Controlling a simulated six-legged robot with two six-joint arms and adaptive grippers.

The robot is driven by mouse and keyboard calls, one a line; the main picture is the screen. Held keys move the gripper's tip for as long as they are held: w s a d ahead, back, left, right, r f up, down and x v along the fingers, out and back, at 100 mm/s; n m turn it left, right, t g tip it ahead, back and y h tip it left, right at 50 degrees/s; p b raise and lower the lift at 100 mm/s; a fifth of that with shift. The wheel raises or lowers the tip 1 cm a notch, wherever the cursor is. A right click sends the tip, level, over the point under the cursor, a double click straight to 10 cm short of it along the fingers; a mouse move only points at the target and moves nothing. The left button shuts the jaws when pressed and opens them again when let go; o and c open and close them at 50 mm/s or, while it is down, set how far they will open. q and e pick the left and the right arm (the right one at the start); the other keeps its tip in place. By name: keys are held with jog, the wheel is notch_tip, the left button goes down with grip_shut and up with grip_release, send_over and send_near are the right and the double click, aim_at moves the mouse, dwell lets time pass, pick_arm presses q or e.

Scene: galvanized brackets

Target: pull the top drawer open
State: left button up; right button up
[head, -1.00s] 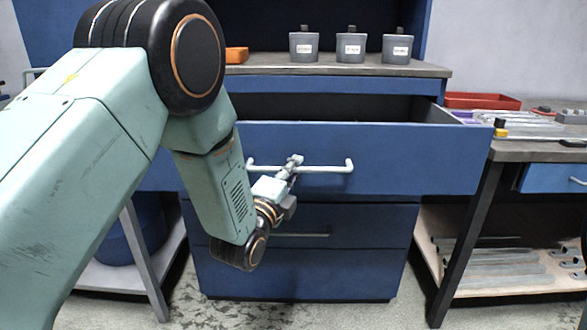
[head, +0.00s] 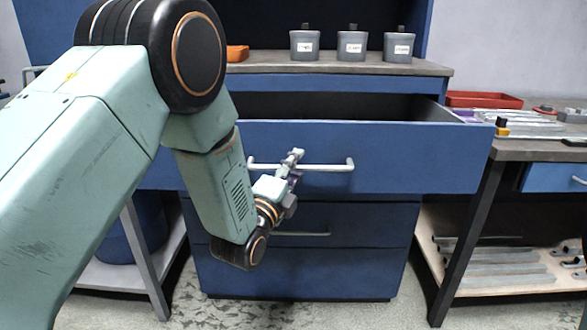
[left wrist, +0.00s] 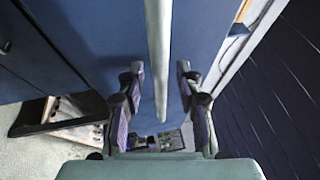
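The top drawer (head: 405,160) is a wide blue drawer that stands pulled out, with its dark inside showing behind the front panel. Its pale bar handle (head: 328,168) runs across the front. My left gripper (head: 292,162) is at the handle, left of its middle. In the left wrist view the handle (left wrist: 158,45) runs between the two spread fingers of the left gripper (left wrist: 160,72), with a gap on each side. The left gripper is open and holds nothing. My right gripper is in neither view.
Closed blue drawers (head: 340,270) lie below. A workbench (head: 540,150) with a red tray (head: 484,100) stands at the right. Floor is free in front.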

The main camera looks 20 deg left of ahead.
pick_arm(q)
jog(key=shift+s, duration=0.1)
jog(key=v, duration=1.2)
jog(key=s+f+n+g+y, duration=0.1)
jog(key=s+f+n+g, duration=0.2)
jog(key=f+n, duration=0.25)
jog(key=s+a+f+n+g+p, duration=0.1)
jog(key=s+f+n+g, duration=0.25)
jog(key=f, duration=0.35)
jog(key=s+f+n+g+y, duration=0.1)
jog(key=s+f+n+g, duration=0.1)
jog(key=f+n+g, duration=0.4)
jog(key=s+f+n+g+p, duration=0.2)
jog(key=s+f+g, duration=0.1)
jog(key=s, duration=0.9)
jog(key=s+f+n+g+p, duration=0.2)
jog(key=s+f, duration=0.4)
jog(key=s, duration=0.7)
jog(key=shift+a+n+g, duration=0.5)
jog(key=shift+n+g, duration=0.3)
jog(key=shift+g, duration=0.35)
